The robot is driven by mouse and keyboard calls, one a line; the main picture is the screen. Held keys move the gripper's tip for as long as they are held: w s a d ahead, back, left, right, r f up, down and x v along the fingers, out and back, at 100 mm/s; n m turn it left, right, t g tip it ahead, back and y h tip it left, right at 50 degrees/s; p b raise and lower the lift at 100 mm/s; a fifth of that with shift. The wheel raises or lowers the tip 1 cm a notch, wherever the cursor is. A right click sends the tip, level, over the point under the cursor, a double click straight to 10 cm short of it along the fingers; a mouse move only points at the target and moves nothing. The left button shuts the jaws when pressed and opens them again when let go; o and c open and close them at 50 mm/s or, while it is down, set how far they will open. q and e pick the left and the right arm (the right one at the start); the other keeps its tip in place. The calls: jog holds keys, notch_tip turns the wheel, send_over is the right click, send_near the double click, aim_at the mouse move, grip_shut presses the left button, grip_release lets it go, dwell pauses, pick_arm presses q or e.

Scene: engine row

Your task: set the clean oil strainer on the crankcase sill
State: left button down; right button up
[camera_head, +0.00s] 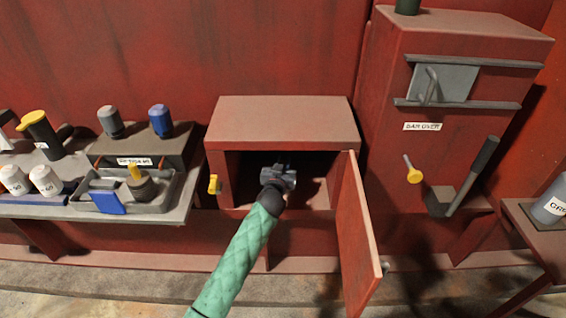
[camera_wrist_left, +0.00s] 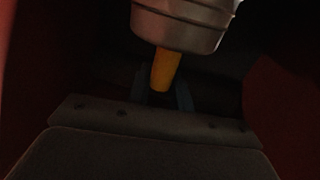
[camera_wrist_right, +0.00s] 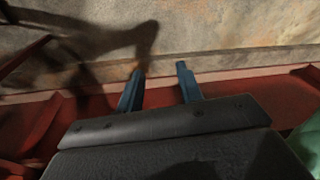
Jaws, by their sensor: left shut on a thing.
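My left gripper (camera_head: 280,178) reaches into the open red crankcase box, above its floor and sill (camera_head: 310,212). In the left wrist view, the left gripper (camera_wrist_left: 162,90) is shut on the yellow handle of a ribbed metal strainer (camera_wrist_left: 185,25). The strainer's far end is cut off by the picture edge. In the head view I cannot make it out behind the gripper. I cannot tell whether it touches the box. My right gripper (camera_wrist_right: 158,82) is open and empty, seen only in the right wrist view.
The box door (camera_head: 358,240) stands open to the right of my arm. A bench tray (camera_head: 160,205) at left holds a dark strainer with a yellow handle (camera_head: 142,183) and a blue item. A red cabinet (camera_head: 460,130) with a lever stands at right. The box interior is dark.

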pick_arm(q)
jog(key=c, duration=1.3)
grip_release()
jog(key=shift+f, duration=0.15)
jog(key=shift+o, duration=0.2)
pick_arm(e)
jog(key=shift+a+f, duration=0.1)
pick_arm(q)
jog(key=shift+r, duration=0.2)
